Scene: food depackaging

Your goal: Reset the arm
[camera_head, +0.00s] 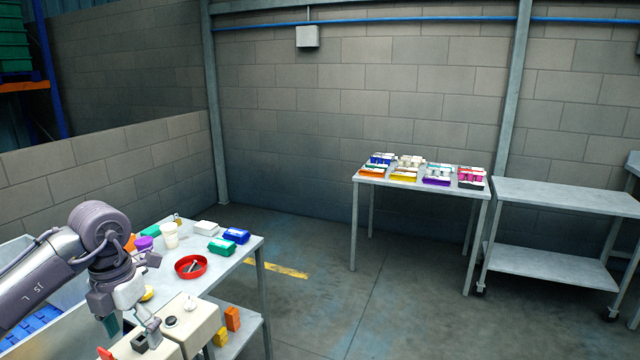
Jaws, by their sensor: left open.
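My left arm comes in from the left edge and bends down over the near table (232,262). My left gripper (131,331) points downward, its fingers apart, with nothing seen held between them. It hangs by a beige box-shaped unit (190,328) at the table's front; I cannot tell whether they touch. My right arm and gripper are not in view.
The near table holds a red round tray (191,266), a white cup (169,236), and green (221,246) and blue (236,235) packs. A far table (415,185) carries several coloured boxes. An empty cart (560,195) stands right. The middle floor is clear.

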